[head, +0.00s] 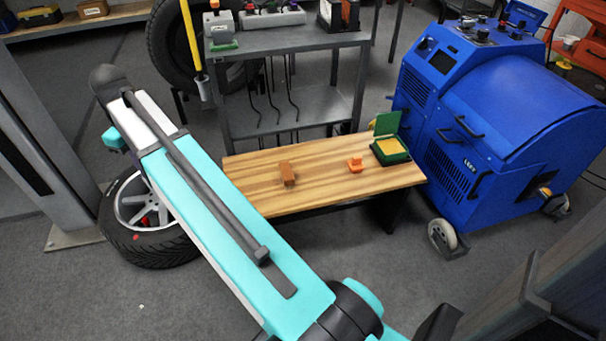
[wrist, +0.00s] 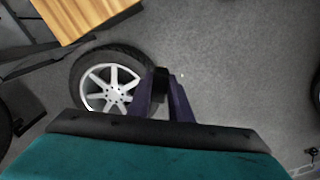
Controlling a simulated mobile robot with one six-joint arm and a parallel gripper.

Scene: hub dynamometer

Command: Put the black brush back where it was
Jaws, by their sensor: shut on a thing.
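My gripper (wrist: 170,97) shows in the wrist view as two purple fingers, shut on a small black thing that looks like the black brush (wrist: 160,80). Only a small part of the brush shows between the fingertips. It is held over the grey floor beside a wheel with silver spokes (wrist: 108,88). In the head view my teal arm crosses the left half, and neither the gripper nor the brush can be made out there.
A wooden bench (head: 325,185) bears a brown block (head: 287,174), an orange piece (head: 355,165) and an open green box (head: 390,150). Behind it stands a grey shelf cart (head: 290,115). A blue machine (head: 490,120) stands right. The wheel (head: 150,235) lies on the floor left.

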